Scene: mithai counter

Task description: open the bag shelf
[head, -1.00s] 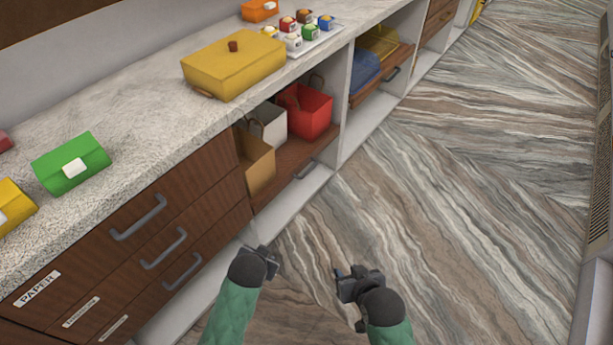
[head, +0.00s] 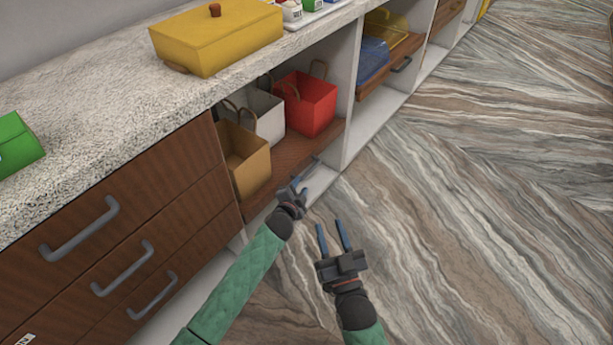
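The bag shelf (head: 327,144) is a brown wooden board in the open bay under the counter. It carries a tan bag (head: 248,172), a white bag (head: 270,122) and a red bag (head: 312,106). A grey bar handle (head: 311,167) is on its front edge. My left gripper (head: 297,188) is right at the near end of this handle; I cannot tell whether it touches it or how far its fingers are apart. My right gripper (head: 333,236) is open and empty over the floor, with its two blue fingers apart.
A drawer stack (head: 135,235) with grey handles stands left of the bay. A second shelf (head: 391,72) with a blue and a yellow item is farther right. A yellow box (head: 217,40) sits on the counter (head: 95,120). The patterned floor (head: 470,210) is clear.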

